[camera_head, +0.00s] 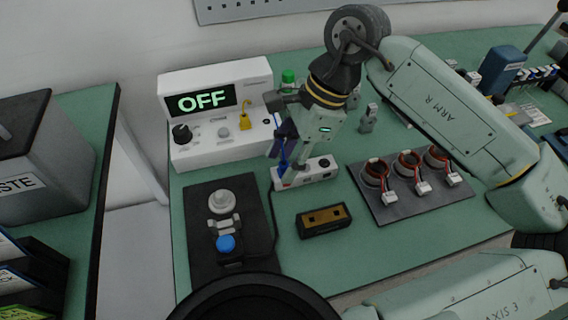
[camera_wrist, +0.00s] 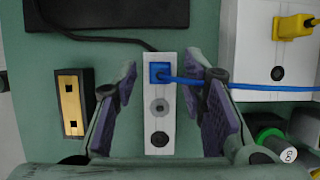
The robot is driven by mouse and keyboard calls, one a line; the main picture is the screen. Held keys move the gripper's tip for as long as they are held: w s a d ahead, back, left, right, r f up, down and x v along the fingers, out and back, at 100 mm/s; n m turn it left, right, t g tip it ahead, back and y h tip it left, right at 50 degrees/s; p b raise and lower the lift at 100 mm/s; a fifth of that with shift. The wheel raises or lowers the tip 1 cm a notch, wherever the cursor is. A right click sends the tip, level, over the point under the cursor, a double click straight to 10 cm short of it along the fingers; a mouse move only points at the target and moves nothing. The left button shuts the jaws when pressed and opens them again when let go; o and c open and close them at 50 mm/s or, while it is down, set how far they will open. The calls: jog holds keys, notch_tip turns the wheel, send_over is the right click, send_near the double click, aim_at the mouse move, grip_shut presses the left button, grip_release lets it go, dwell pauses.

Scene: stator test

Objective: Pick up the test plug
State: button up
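A blue plug (camera_wrist: 158,72) with a blue cable sits in the end of a white socket strip (camera_wrist: 159,115); the strip also shows in the head view (camera_head: 318,178). A yellow plug (camera_head: 245,118) sits on the white tester box (camera_head: 200,150) whose display reads OFF; it also shows in the wrist view (camera_wrist: 293,26). No label shows which plug is the test plug. My gripper (camera_wrist: 163,70) is open above the strip. Its purple pads stand apart on either side of the blue plug, and the blue cable runs past the right finger. In the head view my gripper (camera_head: 282,155) partly hides the plug.
A brown two-hole block (camera_head: 323,220) lies in front of the strip. A dark plate (camera_head: 198,255) with a blue button lies to the left. A grey tray (camera_head: 385,214) of three wound stators lies to the right. A green-capped item (camera_head: 288,78) stands behind my gripper.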

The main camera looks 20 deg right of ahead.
aim_at(287, 161)
grip_shut()
jog(key=shift+r, duration=0.1)
dwell(0.4)
jog(key=shift+r+b, duration=0.35)
jog(key=shift+r, duration=0.1)
notch_tip(287, 161, up, 2)
jog(key=shift+r+b, duration=0.15)
jog(key=shift+b, duration=0.3)
jog(key=s+a+r+b, duration=0.1)
jog(key=s+a+b, duration=0.1)
jog(key=s, duration=0.5)
jog(key=s+a+b, duration=0.2)
jog(key=s, duration=0.6)
jog(key=shift+s+r, duration=0.25)
jog(key=shift+r, duration=0.1)
jog(key=shift+a, duration=0.1)
